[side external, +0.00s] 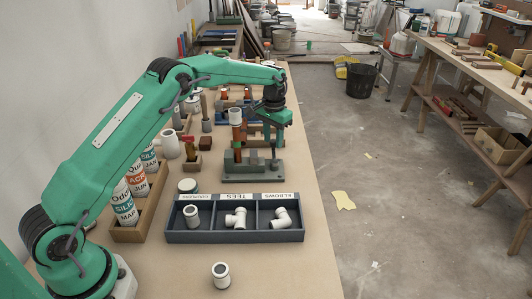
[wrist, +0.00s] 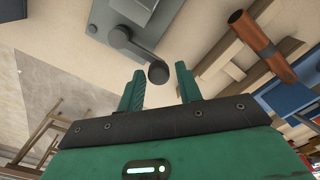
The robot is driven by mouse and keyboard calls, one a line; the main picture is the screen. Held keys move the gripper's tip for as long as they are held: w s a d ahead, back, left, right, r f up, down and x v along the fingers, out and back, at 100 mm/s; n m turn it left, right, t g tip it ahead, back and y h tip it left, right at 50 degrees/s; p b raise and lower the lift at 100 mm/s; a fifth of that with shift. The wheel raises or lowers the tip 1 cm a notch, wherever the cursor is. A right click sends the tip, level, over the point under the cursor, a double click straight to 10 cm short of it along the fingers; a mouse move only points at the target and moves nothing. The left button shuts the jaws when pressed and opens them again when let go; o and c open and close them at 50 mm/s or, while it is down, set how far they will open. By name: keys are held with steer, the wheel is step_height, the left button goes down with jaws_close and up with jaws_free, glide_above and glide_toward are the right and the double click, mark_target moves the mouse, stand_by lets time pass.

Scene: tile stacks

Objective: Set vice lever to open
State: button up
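The grey-green vice (side external: 252,168) stands on the bench behind the divided tray, with an orange pipe upright at its left part. Its lever shows in the wrist view as a dark grey arm (wrist: 136,52) with a round knob (wrist: 158,73) at its end; the arm runs from a pivot on the grey base (wrist: 103,17). My gripper (wrist: 159,69) is open, one green finger on each side of the knob in the picture. I cannot tell whether the fingers touch it or are level with it. In the side view my gripper (side external: 268,140) is above the vice's right side, partly blending with it.
A dark tray (side external: 235,237) with white fittings in labelled compartments is in front of the vice. A wooden box (side external: 128,233) of cartridges is at left. A white coupling (side external: 220,275) stands near the front. Blocks and racks crowd the bench behind.

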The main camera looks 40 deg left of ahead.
mark_target(273, 141)
steer(key=shift+o, duration=0.8)
step_height(273, 141, up, 7)
steer(key=shift+r, duration=0.4)
steer(key=shift+r, duration=0.1)
